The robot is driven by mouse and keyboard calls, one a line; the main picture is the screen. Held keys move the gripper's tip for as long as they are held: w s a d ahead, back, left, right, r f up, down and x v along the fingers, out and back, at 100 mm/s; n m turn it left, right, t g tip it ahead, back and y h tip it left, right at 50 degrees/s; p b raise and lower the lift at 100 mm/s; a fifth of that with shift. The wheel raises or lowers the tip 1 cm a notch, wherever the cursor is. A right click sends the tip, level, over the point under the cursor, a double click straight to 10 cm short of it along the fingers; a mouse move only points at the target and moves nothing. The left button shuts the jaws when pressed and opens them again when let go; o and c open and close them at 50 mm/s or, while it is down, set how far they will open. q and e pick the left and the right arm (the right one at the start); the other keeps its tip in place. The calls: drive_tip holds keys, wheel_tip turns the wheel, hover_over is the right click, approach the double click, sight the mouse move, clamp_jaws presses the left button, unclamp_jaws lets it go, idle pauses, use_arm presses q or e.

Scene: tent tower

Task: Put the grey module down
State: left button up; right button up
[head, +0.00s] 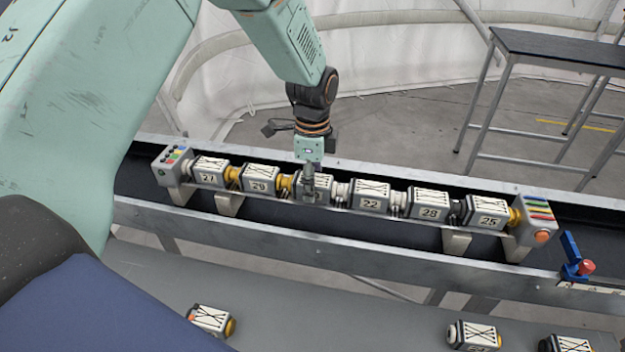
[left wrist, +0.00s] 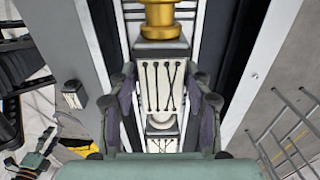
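The grey module (head: 322,189) sits in line with the row of numbered modules, between module 29 (head: 261,179) and module 22 (head: 370,196). Its white top with black line marks shows in the left wrist view (left wrist: 161,88). My left gripper (head: 310,184) reaches down over it from above. In the left wrist view the gripper's two fingers (left wrist: 164,108) stand along both sides of the module, close against it. The fingers hide part of the module in the head view, including its number. My right gripper is not in view.
The row runs along a dark conveyor (head: 400,235) between a left end block (head: 174,163) with coloured buttons and a right end block (head: 537,218). Loose modules lie on the grey front surface (head: 330,315). A blue-and-red device (head: 575,262) stands at right. A table (head: 560,50) stands behind.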

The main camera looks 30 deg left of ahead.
use_arm(q)
drive_tip(key=shift+o, duration=1.2)
drive_tip(key=shift+w, duration=0.1)
wheel_tip(320, 180, up, 12)
drive_tip(key=shift+r+p, duration=0.15)
drive_tip(key=shift+p, duration=0.15)
